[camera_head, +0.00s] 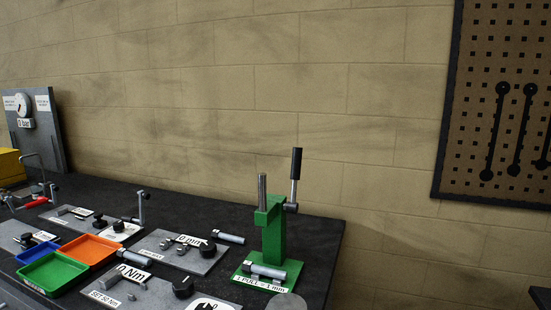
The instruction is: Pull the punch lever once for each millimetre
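The green punch press (273,235) stands near the right end of the dark workbench, on a green base plate labelled "1 PULL = 1 mm" (262,285). Its lever with a black grip (296,163) points nearly straight up on the press's right side. A bare metal rod (262,192) rises from the top of the press. A metal cylinder (265,271) lies across the base. To its left a grey plate carries a "0 mm" label (189,240). Neither gripper is in view.
Green (52,274), orange (90,250) and blue (38,252) trays sit on the bench at left. A plate marked "0 Nm" (133,273) lies in front. A gauge panel (35,125) stands far left. A pegboard with wrenches (500,100) hangs at right.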

